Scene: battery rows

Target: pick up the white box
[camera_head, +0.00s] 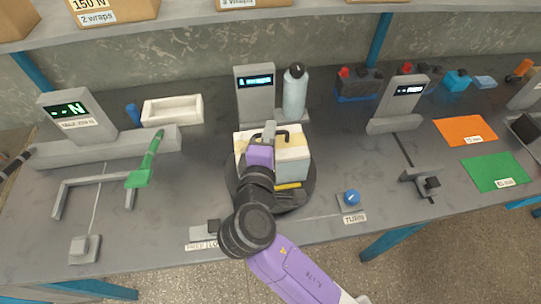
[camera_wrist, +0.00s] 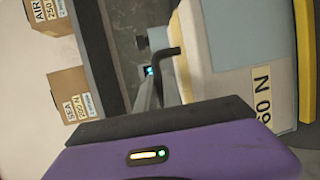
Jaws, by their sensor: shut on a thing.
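The white box (camera_head: 292,153) is in the middle of the bench, over a dark round turntable (camera_head: 310,192). It has a pale blue-grey part, yellow edging and a dark handle on top. In the wrist view the white box (camera_wrist: 240,88) fills the right side, with a label ending in "60 N" and its bent dark handle (camera_wrist: 180,72). My gripper (camera_head: 270,133) comes over the box from the front and is shut at its handle. My wrist hides the front left of the box. I cannot tell whether its base touches the turntable.
A grey display post (camera_head: 255,95) and a pale bottle (camera_head: 294,95) stand close behind the box. A blue knob (camera_head: 351,198) is to the right. A white tray (camera_head: 172,111) and green lever (camera_head: 145,165) are left. Orange (camera_head: 465,131) and green (camera_head: 495,172) mats lie right.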

